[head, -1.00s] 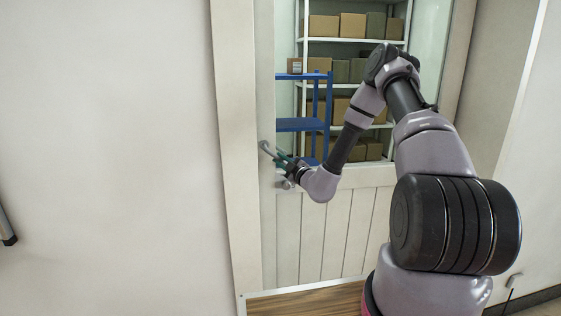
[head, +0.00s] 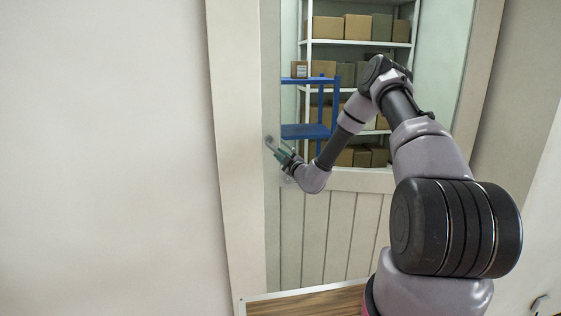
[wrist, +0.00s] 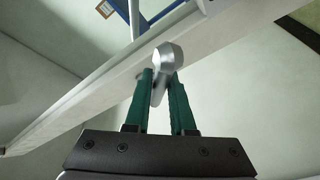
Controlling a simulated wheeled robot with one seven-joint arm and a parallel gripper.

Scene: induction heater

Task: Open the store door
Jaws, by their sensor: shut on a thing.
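The store door (head: 341,181) has a large glass pane above pale vertical panels. It stands in or close to its frame, and I cannot tell whether there is a gap at its left edge. Its silver lever handle (wrist: 167,62) is on the left side of the door, and it also shows small and partly hidden in the head view. My gripper (wrist: 160,85) is shut on the handle, with its green fingers on either side of the lever. In the head view my gripper (head: 284,155) is at the door's left edge, at handle height.
Behind the glass are a blue shelf unit (head: 305,131) and white shelves with several cardboard boxes (head: 327,29). A plain white wall (head: 100,150) fills the left. A wood-topped surface (head: 305,303) lies at the bottom, before the door.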

